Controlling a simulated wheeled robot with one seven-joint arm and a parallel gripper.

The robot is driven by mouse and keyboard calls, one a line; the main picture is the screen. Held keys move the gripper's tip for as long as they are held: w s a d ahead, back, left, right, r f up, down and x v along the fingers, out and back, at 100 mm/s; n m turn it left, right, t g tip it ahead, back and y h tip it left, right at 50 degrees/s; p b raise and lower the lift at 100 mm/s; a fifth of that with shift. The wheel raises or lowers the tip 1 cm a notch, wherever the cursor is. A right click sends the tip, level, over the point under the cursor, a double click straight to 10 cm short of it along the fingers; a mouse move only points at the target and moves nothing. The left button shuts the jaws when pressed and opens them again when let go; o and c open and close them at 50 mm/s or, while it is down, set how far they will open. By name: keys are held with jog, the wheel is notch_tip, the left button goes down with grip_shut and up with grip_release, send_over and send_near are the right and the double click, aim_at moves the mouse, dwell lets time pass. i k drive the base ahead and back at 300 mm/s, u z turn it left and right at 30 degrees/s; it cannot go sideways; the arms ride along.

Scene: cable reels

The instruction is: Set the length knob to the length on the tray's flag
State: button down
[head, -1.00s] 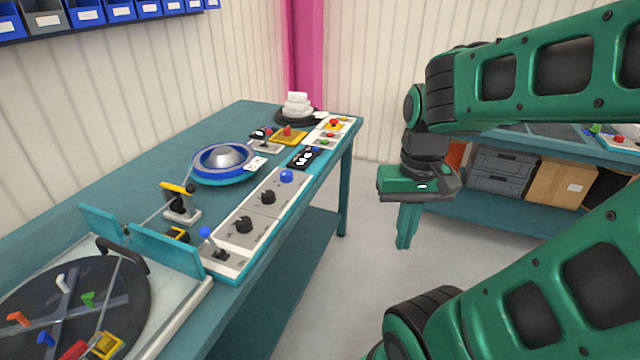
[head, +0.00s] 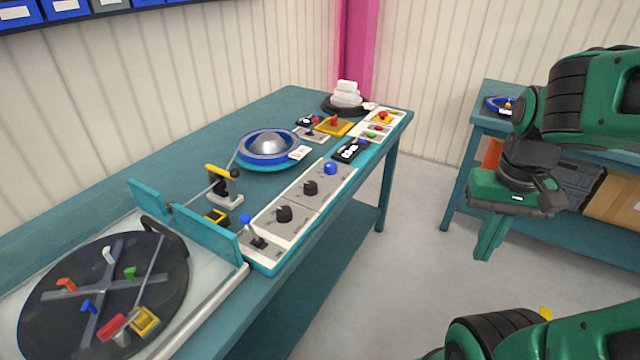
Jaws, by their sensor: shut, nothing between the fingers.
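The control panel (head: 262,220) lies along the front edge of the teal bench. It carries two black knobs, a nearer one (head: 284,213) and a farther one (head: 310,187); their scale marks are too small to read, so I cannot tell which sets length. A blue tray (head: 262,163) with a grey dome holds a small white flag (head: 300,153) on its right side; its writing is not legible. My gripper (head: 489,239) points down, shut and empty, over the floor to the right of the bench, well apart from the panel.
A blue-handled lever (head: 251,229), a blue button (head: 330,168) and a black display (head: 349,150) share the panel. A dark turntable (head: 60,300) with coloured pegs is at the near left. A second bench (head: 462,160) stands at right. Open floor lies between the benches.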

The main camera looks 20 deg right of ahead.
aim_at(330, 167)
jog(key=z, duration=0.5)
jog(key=k, duration=1.2)
jog(key=z, duration=0.7)
jog(key=i, duration=1.1)
jog(key=u, duration=0.9)
jog(key=i, duration=1.05)
jog(key=u, duration=0.7)
